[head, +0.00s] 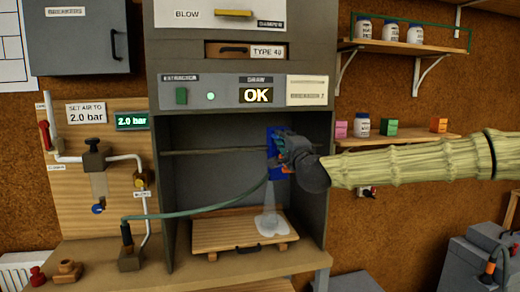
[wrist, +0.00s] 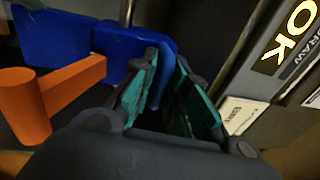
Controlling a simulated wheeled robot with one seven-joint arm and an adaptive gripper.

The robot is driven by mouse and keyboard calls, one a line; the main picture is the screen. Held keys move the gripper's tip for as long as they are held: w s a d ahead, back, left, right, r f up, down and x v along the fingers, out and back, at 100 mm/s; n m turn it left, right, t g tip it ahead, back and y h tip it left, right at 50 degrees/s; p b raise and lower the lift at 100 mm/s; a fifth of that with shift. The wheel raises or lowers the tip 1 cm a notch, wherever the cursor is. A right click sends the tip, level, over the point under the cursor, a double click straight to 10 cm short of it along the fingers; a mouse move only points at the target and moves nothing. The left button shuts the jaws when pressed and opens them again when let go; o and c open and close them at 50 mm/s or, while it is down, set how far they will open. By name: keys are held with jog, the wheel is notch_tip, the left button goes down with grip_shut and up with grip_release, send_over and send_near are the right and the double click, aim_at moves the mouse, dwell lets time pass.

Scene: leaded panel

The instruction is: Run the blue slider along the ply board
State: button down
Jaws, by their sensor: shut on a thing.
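The blue slider (head: 272,158) hangs on a horizontal rail inside the grey booth. My gripper (head: 284,152) is at it, shut on its blue part, and covers much of it. In the wrist view the teal-padded fingers of my gripper (wrist: 168,92) close around a thin blue fin of the slider (wrist: 120,48). An orange nozzle-like part (wrist: 60,90) shows beside the blue body. A pale spray cone (head: 269,208) comes down below the slider onto the ply board (head: 215,232). A whitish wet patch (head: 272,226) lies on the board's right part.
A green hose (head: 190,214) runs from the slider to a dark fitting at lower left. The booth walls (head: 322,185) stand close on both sides. The rail (head: 205,151) is clear left of the slider. The display (head: 256,95) above reads OK.

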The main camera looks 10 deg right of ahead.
jog(key=d+b, duration=0.1)
jog(key=d, duration=0.6)
jog(key=shift+w+d+r, duration=0.25)
jog(key=shift+d+r, duration=0.1)
jog(key=shift+r, duration=0.05)
jog(key=c, duration=1.5)
grip_release()
jog(key=shift+d, duration=0.1)
jog(key=shift+s+d+f, duration=0.1)
jog(key=shift+f, duration=0.15)
jog(key=s, duration=0.4)
jog(key=s+f, duration=0.1)
jog(key=s, duration=0.6)
jog(key=shift+s+d+f, duration=0.35)
jog(key=shift+s+f, duration=0.05)
